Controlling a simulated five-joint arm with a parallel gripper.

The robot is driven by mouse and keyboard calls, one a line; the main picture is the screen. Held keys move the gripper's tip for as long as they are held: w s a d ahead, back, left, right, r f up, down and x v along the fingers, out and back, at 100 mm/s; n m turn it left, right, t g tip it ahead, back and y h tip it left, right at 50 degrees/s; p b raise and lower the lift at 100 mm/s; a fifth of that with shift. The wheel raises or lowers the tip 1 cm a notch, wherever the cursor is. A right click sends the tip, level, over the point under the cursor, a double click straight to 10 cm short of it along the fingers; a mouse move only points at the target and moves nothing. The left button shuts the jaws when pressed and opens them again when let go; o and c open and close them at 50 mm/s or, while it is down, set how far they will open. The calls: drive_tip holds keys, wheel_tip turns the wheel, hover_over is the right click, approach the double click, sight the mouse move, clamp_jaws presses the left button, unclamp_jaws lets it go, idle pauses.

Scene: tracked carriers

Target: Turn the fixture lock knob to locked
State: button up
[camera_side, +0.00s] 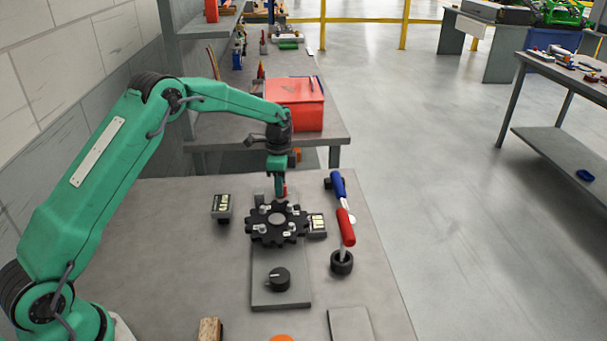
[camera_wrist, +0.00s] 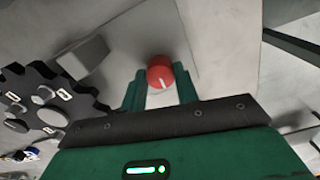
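A red round knob (camera_wrist: 161,73) with a white pointer line sits on a pale grey plate in the wrist view. Its line points down the picture, toward my gripper's palm. My gripper (camera_wrist: 160,82) has one green finger on each side of this knob, and whether they touch it cannot be told. In the side view my gripper (camera_side: 279,188) points down behind the black toothed wheel, with a bit of the red knob (camera_side: 285,191) showing beside it. A black knob (camera_side: 278,279) with a pale mark stands on the front of the grey plate (camera_side: 281,297), away from my gripper.
The black toothed wheel (camera_side: 277,222) stands close in front of my gripper, with small dark blocks with labels (camera_side: 221,206) on both sides. A lever with blue and red grips (camera_side: 343,212) is on the right. A red box (camera_side: 296,103) sits on the bench behind.

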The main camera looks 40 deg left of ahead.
drive_tip(key=shift+n, duration=0.4)
drive_tip(key=n, duration=0.8)
drive_tip(key=shift+r, duration=0.1)
drive_tip(key=n, duration=0.4)
drive_tip(key=shift+d, duration=0.1)
drive_tip(key=n, duration=0.5)
idle(0.4)
drive_tip(key=o, duration=1)
